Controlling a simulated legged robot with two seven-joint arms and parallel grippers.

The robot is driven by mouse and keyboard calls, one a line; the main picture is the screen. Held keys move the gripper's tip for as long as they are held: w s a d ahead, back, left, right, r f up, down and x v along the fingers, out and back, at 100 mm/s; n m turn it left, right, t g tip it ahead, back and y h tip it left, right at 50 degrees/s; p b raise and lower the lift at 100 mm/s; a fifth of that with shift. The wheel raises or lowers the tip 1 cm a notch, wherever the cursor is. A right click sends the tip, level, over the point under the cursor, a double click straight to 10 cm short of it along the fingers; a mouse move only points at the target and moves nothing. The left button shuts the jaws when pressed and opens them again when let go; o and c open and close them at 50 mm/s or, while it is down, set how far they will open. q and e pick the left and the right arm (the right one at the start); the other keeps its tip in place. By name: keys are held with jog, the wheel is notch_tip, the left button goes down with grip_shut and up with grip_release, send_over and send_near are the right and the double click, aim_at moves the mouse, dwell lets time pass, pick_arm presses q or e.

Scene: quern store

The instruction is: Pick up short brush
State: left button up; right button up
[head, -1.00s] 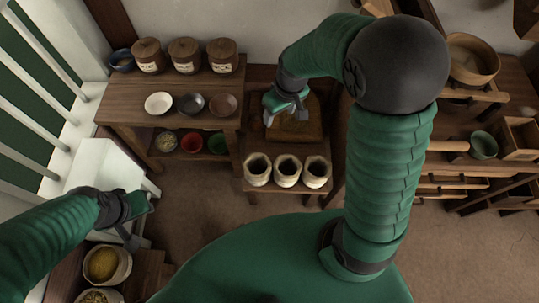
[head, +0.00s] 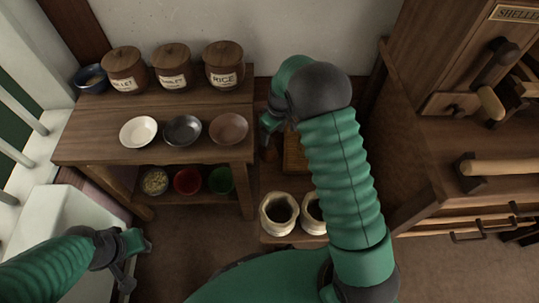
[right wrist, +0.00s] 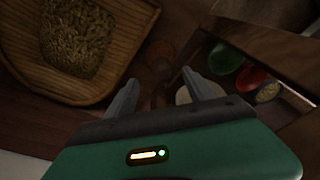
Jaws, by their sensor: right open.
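My right gripper (head: 270,122) is at the back, just right of the low table, partly behind my own arm. In the right wrist view its two fingers (right wrist: 158,92) are apart, with nothing clasped. A dim brown shape (right wrist: 161,54) lies ahead of the fingertips, and a pale rounded thing (right wrist: 190,95) shows by the right finger. I cannot tell whether either is the short brush. A wooden tray of grain (right wrist: 22,72) is left of the fingers; its edge shows in the head view (head: 291,165). My left gripper (head: 134,260) is open and empty at lower left.
The wooden table (head: 100,150) holds lidded jars (head: 172,66) and white, dark and brown bowls (head: 182,131). Grain, red and green bowls (head: 187,181) sit on its lower shelf. Pale sacks (head: 279,214) stand in front of the tray. A wooden cabinet (head: 450,190) fills the right.

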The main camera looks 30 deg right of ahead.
aim_at(270, 141)
jog(key=shift+w+a+f, duration=0.1)
jog(key=shift+a+f, duration=0.05)
jog(key=shift+f, duration=0.4)
jog(key=shift+a+f, duration=0.15)
jog(key=shift+f, duration=0.35)
jog(key=f+b, duration=0.2)
jog(key=w+f+b, duration=0.1)
jog(key=f+b, duration=0.1)
jog(key=f, duration=0.1)
jog(key=shift+f, duration=0.1)
jog(key=shift+w, duration=0.1)
jog(key=shift+a+r, duration=0.1)
jog(key=shift+r, duration=0.1)
jog(key=shift+c, duration=0.5)
pick_arm(q)
jog(key=x, duration=0.2)
jog(key=s+x, duration=0.1)
jog(key=x, duration=0.1)
jog(key=shift+a+f, duration=0.15)
jog(key=shift+f, duration=0.2)
pick_arm(e)
grip_shut()
